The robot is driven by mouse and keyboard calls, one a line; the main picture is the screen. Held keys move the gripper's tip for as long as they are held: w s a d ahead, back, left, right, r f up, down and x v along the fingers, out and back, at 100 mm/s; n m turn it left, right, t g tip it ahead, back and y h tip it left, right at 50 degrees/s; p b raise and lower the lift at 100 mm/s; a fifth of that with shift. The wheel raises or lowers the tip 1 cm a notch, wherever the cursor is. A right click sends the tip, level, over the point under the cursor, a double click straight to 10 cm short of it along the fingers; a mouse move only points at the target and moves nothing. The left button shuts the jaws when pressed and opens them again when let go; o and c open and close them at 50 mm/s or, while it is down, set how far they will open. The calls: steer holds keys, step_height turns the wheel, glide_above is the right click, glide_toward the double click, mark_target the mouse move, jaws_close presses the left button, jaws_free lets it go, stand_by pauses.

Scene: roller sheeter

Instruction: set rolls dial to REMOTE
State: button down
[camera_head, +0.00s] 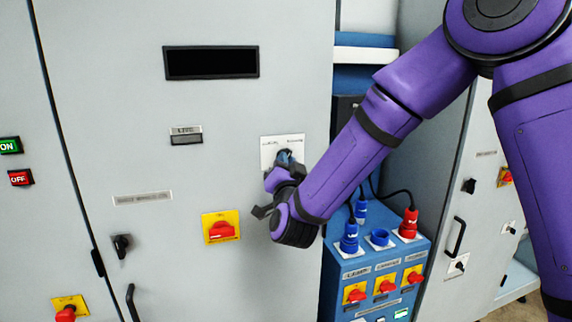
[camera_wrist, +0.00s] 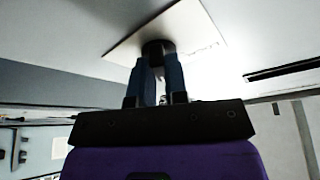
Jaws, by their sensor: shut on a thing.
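The rolls dial is a small black knob on a white label plate (camera_head: 283,148) on the grey cabinet door. The plate's lettering is too small to read. In the wrist view, the black dial (camera_wrist: 158,48) stands out from its white plate (camera_wrist: 180,30), between my fingertips. My gripper (camera_head: 284,160) is at the plate, its dark fingers shut on the dial; its fingers (camera_wrist: 158,68) also show in the wrist view. The gripper hides most of the dial in the head view, so its pointer setting cannot be told.
A yellow plate with a red switch (camera_head: 221,228) sits below left of the dial. A black display (camera_head: 211,62) is above. A blue socket box (camera_head: 377,268) with red and blue plugs stands at lower right. A black keyed handle (camera_head: 121,245) is at left.

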stand_by(0.4)
steer(key=c, duration=1.1)
jaws_free()
steer(key=shift+c, duration=0.2)
steer(key=shift+s, duration=0.1)
steer(key=v, duration=1)
steer(key=shift+s, duration=0.3)
steer(key=shift+f, duration=0.1)
